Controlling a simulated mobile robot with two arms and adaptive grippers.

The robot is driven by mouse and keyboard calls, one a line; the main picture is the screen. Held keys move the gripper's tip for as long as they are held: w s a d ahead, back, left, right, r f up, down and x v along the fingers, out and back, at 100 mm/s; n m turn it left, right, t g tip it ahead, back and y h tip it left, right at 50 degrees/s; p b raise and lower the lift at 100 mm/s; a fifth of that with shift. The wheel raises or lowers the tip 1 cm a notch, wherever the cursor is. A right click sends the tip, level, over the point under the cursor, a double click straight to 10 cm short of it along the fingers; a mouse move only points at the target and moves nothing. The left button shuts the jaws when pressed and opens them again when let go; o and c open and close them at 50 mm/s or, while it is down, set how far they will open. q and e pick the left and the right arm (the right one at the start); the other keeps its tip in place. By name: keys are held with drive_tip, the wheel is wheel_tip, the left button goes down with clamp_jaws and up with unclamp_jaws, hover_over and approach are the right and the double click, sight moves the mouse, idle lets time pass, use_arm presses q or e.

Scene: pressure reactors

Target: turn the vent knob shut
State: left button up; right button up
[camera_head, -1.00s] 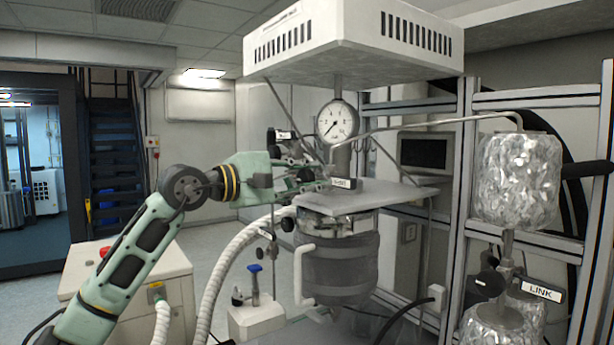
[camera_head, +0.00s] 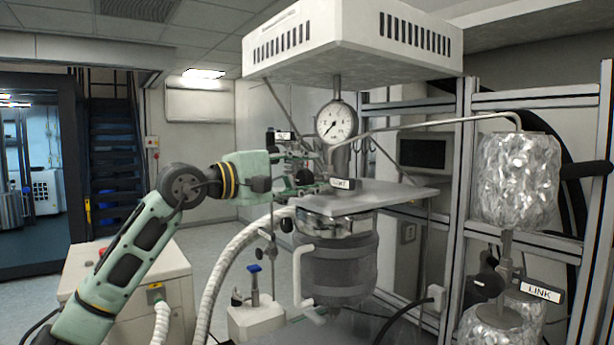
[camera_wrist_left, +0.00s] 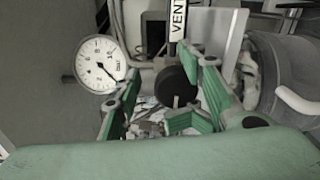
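My left gripper (camera_head: 308,172) reaches in from the left, just above the metal plate (camera_head: 400,196) of the reactor. In the left wrist view its green-padded fingers stand apart, with the round black vent knob (camera_wrist_left: 175,87) between them. The right finger is close to the knob and a gap shows on the left; I cannot tell whether either touches. The white VENT label (camera_wrist_left: 178,20) is above the knob in that view. In the head view a label (camera_head: 342,184) shows just beyond the fingertips, and the fingers mostly hide the knob. My right gripper is not in view.
A pressure gauge (camera_head: 336,120) stands close above the gripper, under the white hood (camera_head: 350,40). A thin metal pipe (camera_head: 430,125) runs right to a foil-wrapped vessel (camera_head: 518,180). The reactor vessel (camera_head: 340,268) hangs below the plate. A white hose (camera_head: 228,265) passes below my arm.

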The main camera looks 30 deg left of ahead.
sight(299, 178)
use_arm(q)
drive_tip(key=shift+o, duration=0.2)
drive_tip(key=shift+w+a+f, duration=0.15)
drive_tip(key=shift+w+f, duration=0.05)
drive_tip(key=shift+f, duration=0.15)
drive_tip(key=shift+s+a+f, duration=0.1)
drive_tip(key=shift+s, duration=0.2)
drive_tip(key=v, duration=0.6)
drive_tip(key=shift+w+a, duration=0.1)
drive_tip(key=shift+a, duration=0.05)
drive_tip(key=shift+s+a, duration=0.1)
drive_tip(key=shift+s, duration=0.5)
drive_tip(key=shift+s, duration=0.2)
